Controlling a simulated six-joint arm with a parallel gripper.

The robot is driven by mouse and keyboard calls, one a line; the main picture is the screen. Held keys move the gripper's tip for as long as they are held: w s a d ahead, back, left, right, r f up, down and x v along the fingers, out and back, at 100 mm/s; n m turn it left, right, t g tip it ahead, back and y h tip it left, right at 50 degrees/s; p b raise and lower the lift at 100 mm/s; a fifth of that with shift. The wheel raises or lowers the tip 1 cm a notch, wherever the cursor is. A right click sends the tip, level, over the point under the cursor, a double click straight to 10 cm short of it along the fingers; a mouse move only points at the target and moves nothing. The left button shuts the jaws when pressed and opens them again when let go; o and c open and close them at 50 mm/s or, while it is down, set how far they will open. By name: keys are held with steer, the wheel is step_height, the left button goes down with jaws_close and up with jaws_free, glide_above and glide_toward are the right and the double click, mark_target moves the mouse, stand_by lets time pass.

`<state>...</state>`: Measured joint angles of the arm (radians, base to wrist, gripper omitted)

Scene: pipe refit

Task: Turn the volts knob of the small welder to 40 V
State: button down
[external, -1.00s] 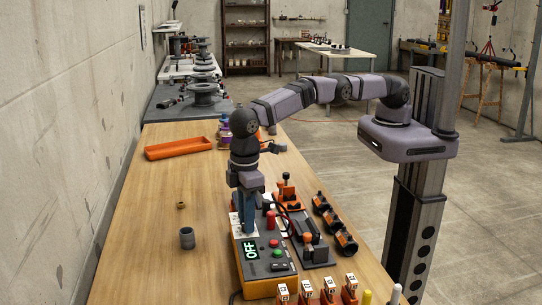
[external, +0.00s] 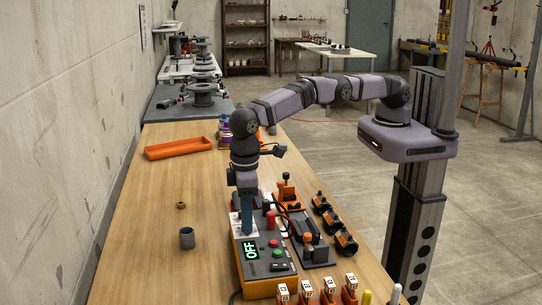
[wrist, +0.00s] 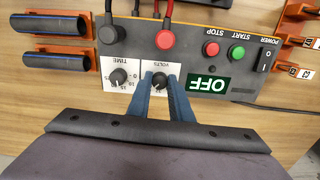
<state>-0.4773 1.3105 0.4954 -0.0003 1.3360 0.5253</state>
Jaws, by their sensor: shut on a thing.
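The small welder (external: 282,266) is an orange box with a dark top panel, standing on the wooden table. Its display (external: 251,249) reads OFF. In the wrist view the panel is upside down, and the volts knob (wrist: 159,80) sits on a white dial plate marked VOLTS. My gripper (wrist: 163,84) points down at the panel, its two blue fingers shut on the volts knob, one on each side. The fingers hide part of the scale, and I cannot read the knob's setting. In the external view my gripper (external: 247,232) hides the knob. The time knob (wrist: 118,76) is beside it, apart from the fingers.
Red stop (wrist: 211,48) and green start (wrist: 237,53) buttons and a black power switch (wrist: 267,56) are on the same panel. A pipe clamp unit (external: 315,250) is right of the welder. The table's left side is mostly clear.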

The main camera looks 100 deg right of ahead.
steer(key=c, duration=1.6)
jaws_free()
steer(key=shift+r, duration=3.7)
